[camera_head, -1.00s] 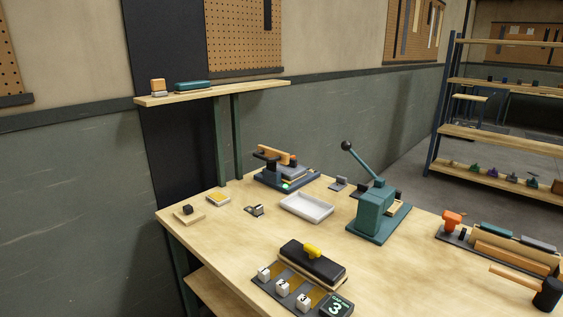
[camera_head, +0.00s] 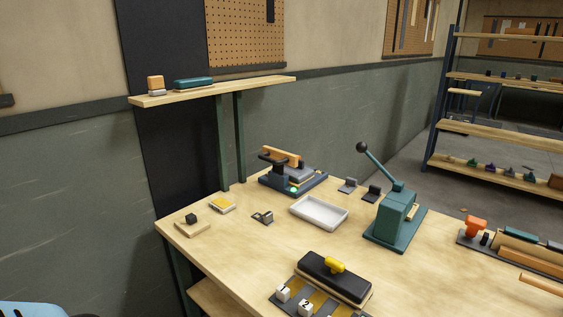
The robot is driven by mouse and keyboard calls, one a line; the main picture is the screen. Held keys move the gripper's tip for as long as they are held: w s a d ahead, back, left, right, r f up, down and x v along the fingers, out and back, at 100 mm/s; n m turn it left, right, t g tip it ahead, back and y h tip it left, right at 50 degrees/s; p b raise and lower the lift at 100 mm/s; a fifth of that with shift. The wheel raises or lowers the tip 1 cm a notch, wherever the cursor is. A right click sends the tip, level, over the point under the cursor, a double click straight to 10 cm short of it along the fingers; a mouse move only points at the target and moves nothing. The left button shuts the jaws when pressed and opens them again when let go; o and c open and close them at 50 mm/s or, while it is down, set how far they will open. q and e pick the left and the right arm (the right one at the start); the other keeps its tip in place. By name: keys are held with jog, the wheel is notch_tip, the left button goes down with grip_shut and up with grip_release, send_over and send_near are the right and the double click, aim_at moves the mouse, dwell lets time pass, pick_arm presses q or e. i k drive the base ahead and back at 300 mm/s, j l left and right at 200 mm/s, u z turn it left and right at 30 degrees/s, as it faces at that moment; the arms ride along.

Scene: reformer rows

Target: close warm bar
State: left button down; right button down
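A device with a dark blue base (camera_head: 312,184) stands at the back of the workbench, with a raised wooden bar (camera_head: 283,156) above its plates. A small green light shows at its front. It looks like the warm bar, but no label is readable. The wooden bar sits over a dark post at its left end, and a gap shows below its right part. A black block with a yellow knob (camera_head: 334,264) lies at the front of the bench. Neither gripper shows, and nothing touches the device.
The workbench (camera_head: 240,255) holds a white tray (camera_head: 319,212), a teal lever press (camera_head: 393,216), small blocks and an orange-topped tool at right. A light blue rounded shape (camera_head: 32,309) shows at bottom left. The left bench front is clear.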

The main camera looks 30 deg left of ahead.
aim_at(274, 156)
jog(key=j+z, duration=0.35)
jog(key=j, duration=1.5)
jog(key=i+z, duration=0.05)
